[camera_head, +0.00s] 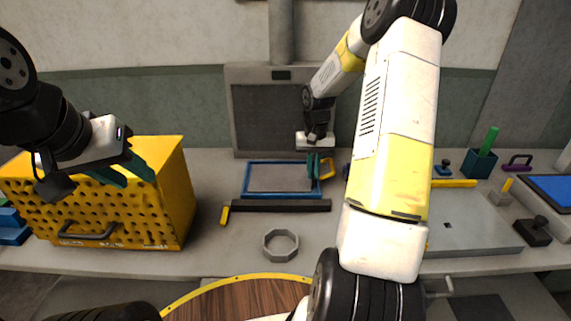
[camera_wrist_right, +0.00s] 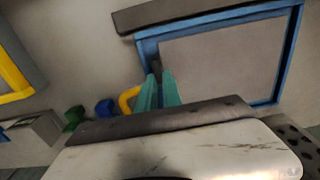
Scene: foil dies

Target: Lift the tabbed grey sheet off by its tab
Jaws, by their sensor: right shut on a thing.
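The grey sheet (camera_head: 278,178) lies flat inside a blue frame (camera_head: 246,181) on the bench. In the right wrist view the sheet (camera_wrist_right: 222,62) fills most of the frame (camera_wrist_right: 290,50). My right gripper (camera_head: 314,166) is at the frame's right side, pointing down. Its teal fingers (camera_wrist_right: 160,88) are shut on a small dark piece at the sheet's edge, which looks like the tab; the fingers hide most of it. I see no clear lift of the sheet. My left gripper (camera_head: 124,174) is open and empty, above the yellow perforated box.
The yellow box (camera_head: 165,195) stands at left. A dark bar (camera_head: 280,205) lies in front of the frame, and a grey ring (camera_head: 281,245) nearer. A yellow loop (camera_head: 327,168) is close to my right fingers. A grey plate (camera_head: 470,236) lies at right, partly behind my right arm.

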